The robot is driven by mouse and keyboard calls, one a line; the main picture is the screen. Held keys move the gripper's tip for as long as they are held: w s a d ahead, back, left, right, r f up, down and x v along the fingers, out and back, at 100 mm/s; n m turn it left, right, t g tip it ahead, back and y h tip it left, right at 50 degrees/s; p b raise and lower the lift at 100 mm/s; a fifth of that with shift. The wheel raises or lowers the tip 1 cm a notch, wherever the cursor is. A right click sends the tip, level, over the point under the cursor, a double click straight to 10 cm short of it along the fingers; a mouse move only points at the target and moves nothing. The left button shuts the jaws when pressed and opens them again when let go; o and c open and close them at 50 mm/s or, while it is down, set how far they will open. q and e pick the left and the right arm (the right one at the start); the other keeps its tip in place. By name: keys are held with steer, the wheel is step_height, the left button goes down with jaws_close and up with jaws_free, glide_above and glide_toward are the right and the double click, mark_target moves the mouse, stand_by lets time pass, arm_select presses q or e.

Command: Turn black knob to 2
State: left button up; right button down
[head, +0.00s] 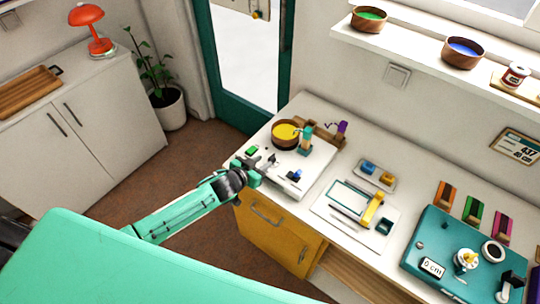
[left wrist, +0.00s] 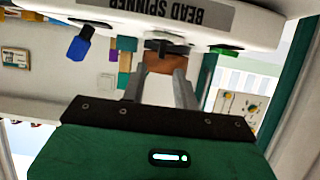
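The bead spinner (head: 308,172) is a white machine on the counter with a bowl of yellow beads (head: 285,133) on it. In the left wrist view its label (left wrist: 155,12) reads "BEAD SPINNER" upside down. The black knob (left wrist: 166,46) sits on its front between a blue control (left wrist: 80,44) and a green control (left wrist: 224,50). My left gripper (left wrist: 160,78) is open, its two fingers apart, with the knob just beyond and between the fingertips. Contact cannot be told. In the head view the left gripper (head: 262,166) is at the machine's front edge. The knob's setting and numbers are not readable. My right gripper is not in view.
A white tray with a yellow piece (head: 372,207) lies right of the spinner. A teal case (head: 425,245) is farther right. A yellow drawer front (head: 265,225) is below the counter. A shelf with bowls (head: 462,52) is above.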

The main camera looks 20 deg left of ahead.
mark_target(271, 157)
arm_select(q)
steer(key=shift+p+x, duration=0.4)
steer(key=shift+x, duration=2.25)
jaws_close()
